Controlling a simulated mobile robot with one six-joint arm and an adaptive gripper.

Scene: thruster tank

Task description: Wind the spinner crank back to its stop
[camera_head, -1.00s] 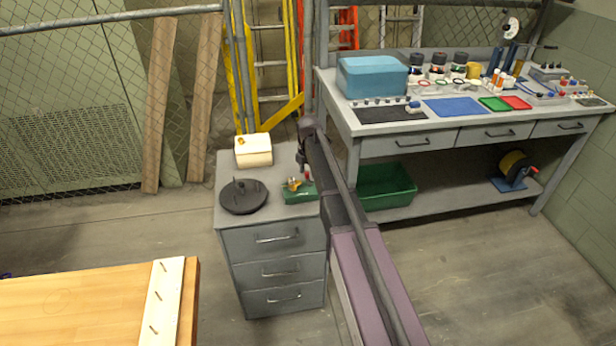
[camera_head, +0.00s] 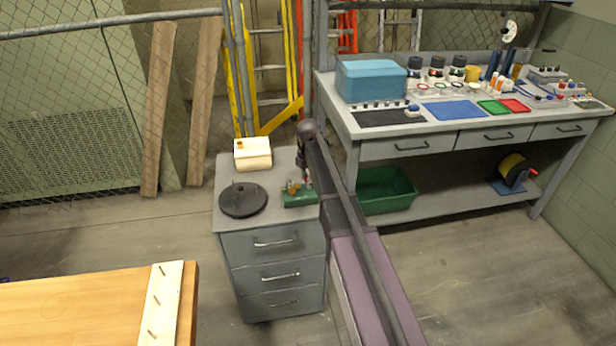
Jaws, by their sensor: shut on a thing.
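A small green device (camera_head: 299,200) with a brass-coloured part (camera_head: 293,187) on top stands at the right edge of the grey drawer cabinet's top (camera_head: 229,175). It appears to be the spinner with its crank. My gripper (camera_head: 307,184) points down at the right end of this device. The gripper is shut on a small part there, seemingly the crank handle. The fingertips are tiny and dark in this view, and the arm link partly hides the area. The crank's exact angle and its stop cannot be made out.
A black disc (camera_head: 242,200) with a small upright peg lies left of the device. A cream box (camera_head: 253,154) with a brass knob stands behind. A grey workbench (camera_head: 350,128) and a green bin (camera_head: 384,190) are to the right. Open floor lies in front.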

